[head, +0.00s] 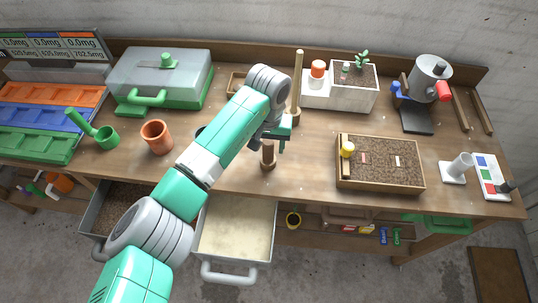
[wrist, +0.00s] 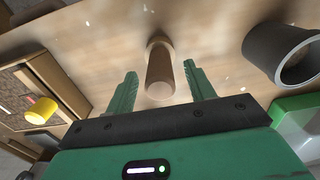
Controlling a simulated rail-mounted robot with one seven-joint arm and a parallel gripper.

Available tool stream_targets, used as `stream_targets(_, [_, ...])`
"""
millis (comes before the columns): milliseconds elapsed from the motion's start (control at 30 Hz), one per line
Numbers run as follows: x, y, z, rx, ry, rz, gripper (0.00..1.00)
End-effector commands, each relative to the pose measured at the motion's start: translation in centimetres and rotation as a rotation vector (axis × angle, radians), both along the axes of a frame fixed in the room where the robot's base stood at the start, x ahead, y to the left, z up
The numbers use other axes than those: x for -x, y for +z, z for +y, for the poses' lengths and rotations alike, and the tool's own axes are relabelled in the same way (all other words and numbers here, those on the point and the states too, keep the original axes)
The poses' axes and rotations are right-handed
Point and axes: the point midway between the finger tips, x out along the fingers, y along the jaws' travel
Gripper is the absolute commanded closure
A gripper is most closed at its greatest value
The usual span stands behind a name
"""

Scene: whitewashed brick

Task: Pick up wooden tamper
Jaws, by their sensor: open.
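The wooden tamper (head: 268,157) is a brown cylinder standing upright on the workbench, near the front middle in the head view. My gripper (wrist: 160,69) is open, with a gap visible on both sides of the tamper. In the head view my gripper is just above and behind the tamper, and my arm hides part of it.
A soil tray (head: 380,187) with a yellow-topped item stands to the right. A tall wooden rod (head: 298,85) rises close behind my gripper. A terracotta pot (head: 156,136) is left of my arm. A dark hollow cup (wrist: 283,55) is right of the tamper in the wrist view. An open drawer (head: 235,232) juts out below.

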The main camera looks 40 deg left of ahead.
Motion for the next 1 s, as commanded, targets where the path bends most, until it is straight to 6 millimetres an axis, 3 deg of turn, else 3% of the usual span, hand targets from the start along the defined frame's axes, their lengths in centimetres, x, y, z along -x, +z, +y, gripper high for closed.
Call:
stream_targets(33, [0.2, -1.3, 0.2, 0.000, 0.001, 0.001, 0.46])
stream_targets(167, [0.2, -2.9, 0.2, 0.000, 0.000, 0.001, 0.46])
stream_targets(433, [0.1, -3.1, 0.1, 0.000, -0.001, -0.001, 0.46])
stream_targets(700, [0.1, -3.1, 0.1, 0.000, -0.001, -0.001, 0.98])
stream_targets(1000, [0.1, -2.8, 0.1, 0.000, -0.002, -0.002, 0.98])
